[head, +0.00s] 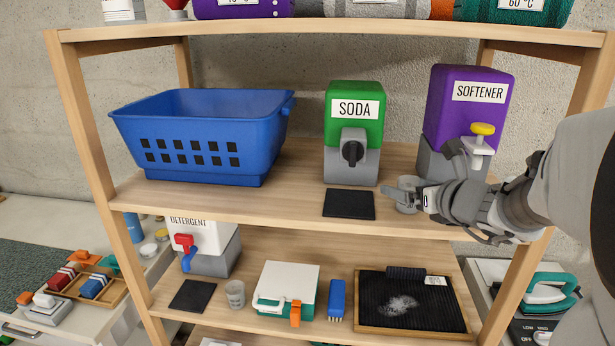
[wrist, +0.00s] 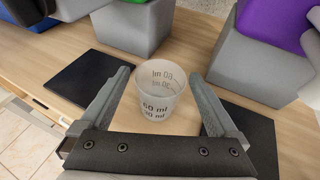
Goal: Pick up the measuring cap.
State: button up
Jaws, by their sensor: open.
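The measuring cap (wrist: 160,93) is a small translucent cup with dark ml markings, upright on the upper shelf. In the head view the cap (head: 408,184) stands in front of the gap between the soda and softener dispensers, partly hidden by my gripper (head: 418,197). In the wrist view my gripper (wrist: 160,85) is open, with one finger on each side of the cap. Gaps show between the cap and both fingers, so they do not appear to grip it.
The soda dispenser (head: 353,110) and softener dispenser (head: 468,105) stand behind. A dark mat (head: 349,204) lies left of the cap. A blue basket (head: 205,135) fills the upper shelf's left. A similar cup (head: 235,293) stands on the lower shelf (head: 255,250).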

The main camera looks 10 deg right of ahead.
jog(key=shift+s, duration=0.1)
jog(key=shift+c, duration=0.3)
jog(key=c, duration=1.3)
jog(key=shift+r, duration=0.1)
jog(key=shift+c, duration=0.2)
